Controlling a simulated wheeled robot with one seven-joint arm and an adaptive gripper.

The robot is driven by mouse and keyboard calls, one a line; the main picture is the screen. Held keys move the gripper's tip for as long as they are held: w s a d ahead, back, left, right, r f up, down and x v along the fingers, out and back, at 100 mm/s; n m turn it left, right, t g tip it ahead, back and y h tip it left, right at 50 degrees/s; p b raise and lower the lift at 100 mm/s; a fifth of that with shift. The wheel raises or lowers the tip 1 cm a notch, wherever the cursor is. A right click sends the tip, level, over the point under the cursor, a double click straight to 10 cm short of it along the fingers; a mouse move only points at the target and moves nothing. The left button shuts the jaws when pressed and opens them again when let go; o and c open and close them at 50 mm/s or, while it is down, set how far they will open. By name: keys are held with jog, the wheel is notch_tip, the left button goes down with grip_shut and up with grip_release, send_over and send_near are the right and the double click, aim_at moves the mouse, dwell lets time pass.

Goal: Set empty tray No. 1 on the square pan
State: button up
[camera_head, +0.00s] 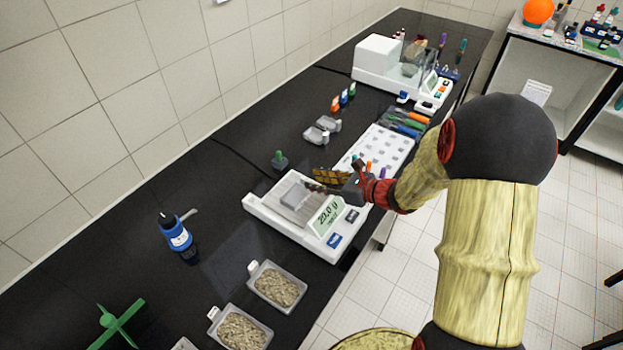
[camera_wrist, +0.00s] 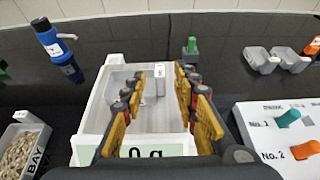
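The balance (camera_head: 265,212) is white and its display reads about 23.0 g in the head view; the wrist view shows the end of this reading. A clear, empty tray (camera_wrist: 142,112) with a white tab (camera_wrist: 160,72) sits over the square pan area of the balance (camera_wrist: 92,122). It also shows in the head view (camera_head: 293,201). I cannot read a number on it. My gripper (camera_head: 328,180) is low over the balance. In the wrist view my gripper (camera_wrist: 158,82) has its fingers wide apart, one on each side of the tab, with gaps to it.
Two empty trays (camera_head: 316,135) (camera_head: 329,124) stand behind. Grain-filled trays (camera_head: 277,286) (camera_head: 240,328) are in front. A blue bottle (camera_head: 178,235) stands left, a green stopper (camera_head: 279,160) behind the balance. A white numbered board (camera_head: 378,148) lies right, and another white instrument (camera_head: 377,55) is beyond.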

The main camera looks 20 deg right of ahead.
jog(key=p+v, duration=0.1)
jog(key=v, duration=0.8)
jog(key=s+a+r+n+g, duration=0.7)
jog(key=s+a+n, duration=0.4)
jog(key=a+n, duration=0.3)
jog(key=s+d+r+n+t+h, duration=0.1)
jog(key=s+d+r+n+h, duration=0.3)
jog(key=s+r+n+h, duration=0.3)
jog(key=s+r+n, duration=0.1)
jog(key=s+n, duration=0.2)
jog(key=n, duration=0.4)
jog(key=shift+s+d+r+n+t+h, duration=0.35)
jog(key=shift+d+r+n+t+h, duration=0.05)
